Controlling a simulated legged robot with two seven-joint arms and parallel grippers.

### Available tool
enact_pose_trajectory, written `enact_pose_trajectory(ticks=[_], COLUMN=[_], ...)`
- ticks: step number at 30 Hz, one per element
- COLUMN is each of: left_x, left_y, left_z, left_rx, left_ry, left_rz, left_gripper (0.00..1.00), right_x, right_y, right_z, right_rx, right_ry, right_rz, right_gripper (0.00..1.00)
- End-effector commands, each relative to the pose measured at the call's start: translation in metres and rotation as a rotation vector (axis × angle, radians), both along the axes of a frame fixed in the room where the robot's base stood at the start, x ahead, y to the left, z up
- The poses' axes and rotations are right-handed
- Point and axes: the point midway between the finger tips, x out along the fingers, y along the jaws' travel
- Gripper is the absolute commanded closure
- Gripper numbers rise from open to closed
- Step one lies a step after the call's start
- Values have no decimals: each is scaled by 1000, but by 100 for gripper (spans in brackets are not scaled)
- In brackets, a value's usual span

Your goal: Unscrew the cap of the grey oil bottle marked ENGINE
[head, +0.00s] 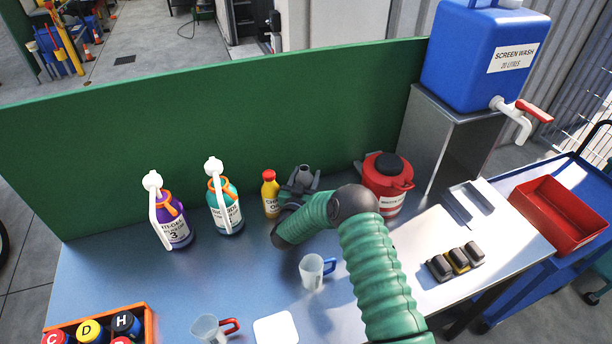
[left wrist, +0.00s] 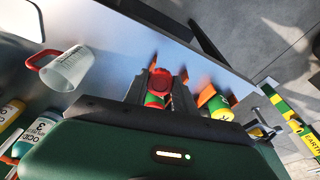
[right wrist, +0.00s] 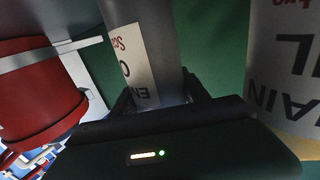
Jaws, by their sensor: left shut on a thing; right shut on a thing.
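The grey oil bottle (right wrist: 148,45) stands between the fingers of my right gripper (right wrist: 160,95) in the right wrist view. Its pale label shows upside down there, with the letters EN readable. In the head view my right gripper (head: 302,182) is at the back of the bench, just right of the yellow bottle, and largely covers the grey bottle. I cannot make out the cap clearly. My left gripper (left wrist: 159,90) is outside the head view. In the left wrist view it is shut on a red-topped canister (left wrist: 158,82) with a green band, by orange crate walls.
A yellow bottle (head: 270,194) and a red container (head: 385,200) flank the right gripper. Two pump bottles (head: 172,222) stand left. Measuring jugs (head: 312,272) stand at the front. An orange crate (head: 149,322) of lettered canisters is front left. A green panel (head: 230,120) closes the back.

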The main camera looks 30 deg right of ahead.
Motion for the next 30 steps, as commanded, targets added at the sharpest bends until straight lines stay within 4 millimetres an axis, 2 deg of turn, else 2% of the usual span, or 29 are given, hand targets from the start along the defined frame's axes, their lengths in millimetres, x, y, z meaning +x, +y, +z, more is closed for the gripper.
enact_pose_trajectory(ticks=[8,9,13,23,26,30], left_x=[0,0,0,2,11,36], left_y=[0,0,0,0,1,0], left_z=[-4,-2,-2,-2,-5,-13], left_rx=[0,0,0,1,5,15], left_ry=[1,1,1,7,31,103], left_rz=[0,1,1,0,0,-6], left_gripper=[100,100,100,100,100,100], right_x=[0,-1,-1,0,-1,0], right_y=[0,0,0,0,0,0], right_z=[-3,-1,-1,-2,-2,-3], right_rx=[-1,0,0,0,0,1], right_ry=[-2,-1,-1,0,0,1], right_rz=[0,0,0,0,0,0], right_gripper=[100,42,25,25,25,25])
